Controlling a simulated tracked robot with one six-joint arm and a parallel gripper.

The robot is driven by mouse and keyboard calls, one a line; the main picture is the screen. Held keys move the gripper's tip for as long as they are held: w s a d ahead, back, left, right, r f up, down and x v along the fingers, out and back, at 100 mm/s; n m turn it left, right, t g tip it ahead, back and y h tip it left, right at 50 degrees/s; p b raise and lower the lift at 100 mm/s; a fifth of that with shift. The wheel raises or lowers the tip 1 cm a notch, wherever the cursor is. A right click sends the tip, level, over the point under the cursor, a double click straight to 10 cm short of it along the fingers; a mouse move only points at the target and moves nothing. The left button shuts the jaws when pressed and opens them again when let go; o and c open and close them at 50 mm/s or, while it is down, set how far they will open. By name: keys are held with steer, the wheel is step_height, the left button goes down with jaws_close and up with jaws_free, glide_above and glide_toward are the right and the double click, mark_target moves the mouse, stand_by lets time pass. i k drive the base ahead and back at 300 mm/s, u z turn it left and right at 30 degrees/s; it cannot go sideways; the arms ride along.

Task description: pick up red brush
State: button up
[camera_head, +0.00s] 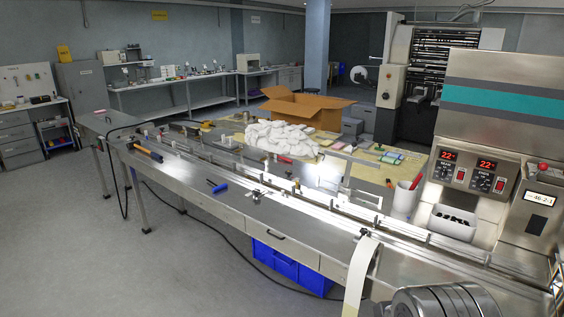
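No brush can be made out for certain. A thin red stick-like item (417,181) stands tilted in a white cup (403,203) on the right part of the machine, beside the control panel. It is too small to tell whether it is a brush. A tool with an orange handle (146,151) lies at the left end of the long metal bench (195,180). A small tool with a blue handle (220,188) lies nearer the bench's middle.
A white bin of dark items (451,225) stands below the control panel (470,177). A white pile (280,138) and an open cardboard box (305,108) are behind the conveyor. A blue crate (290,265) sits under the bench. The floor (60,240) at left is clear except for cables.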

mark_target(276, 156)
steer(key=u, duration=0.5)
steer(key=i, duration=0.75)
steer(key=u, duration=0.8)
steer(key=i, duration=1.45)
steer(key=z, duration=0.7)
steer(key=i, duration=1.15)
steer(key=z, duration=0.25)
